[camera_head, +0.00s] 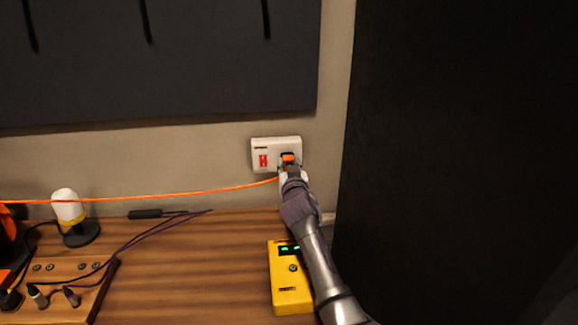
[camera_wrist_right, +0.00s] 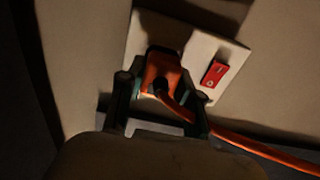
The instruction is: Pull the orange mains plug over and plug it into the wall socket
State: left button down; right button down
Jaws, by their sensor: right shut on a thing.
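The orange mains plug (camera_head: 288,158) is at the white wall socket (camera_head: 290,143), on the side away from its red switch (camera_head: 263,160). My right gripper (camera_head: 287,165) is shut on the plug. In the right wrist view the plug (camera_wrist_right: 161,72) sits between the two fingers of my right gripper (camera_wrist_right: 163,90), against the face of the socket plate (camera_wrist_right: 228,52). I cannot tell whether its pins are fully in. The orange cable (camera_head: 160,195) runs from the plug to the left, fairly taut above the desk. My left gripper is not in view.
A yellow box with green lights (camera_head: 285,290) lies on the wooden desk (camera_head: 190,270) beside my right arm. A white and yellow lamp-like object (camera_head: 68,208), dark cables and a panel with jacks are at the left. A large dark block (camera_head: 460,150) stands right.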

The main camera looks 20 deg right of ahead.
jog(key=shift+w+d+b, duration=0.2)
jog(key=shift+w+b, duration=0.4)
jog(key=shift+b, duration=0.1)
dwell(0.5)
jog(key=c, duration=0.7)
grip_release()
jog(key=shift+s+f, duration=0.1)
jog(key=v, duration=1.2)
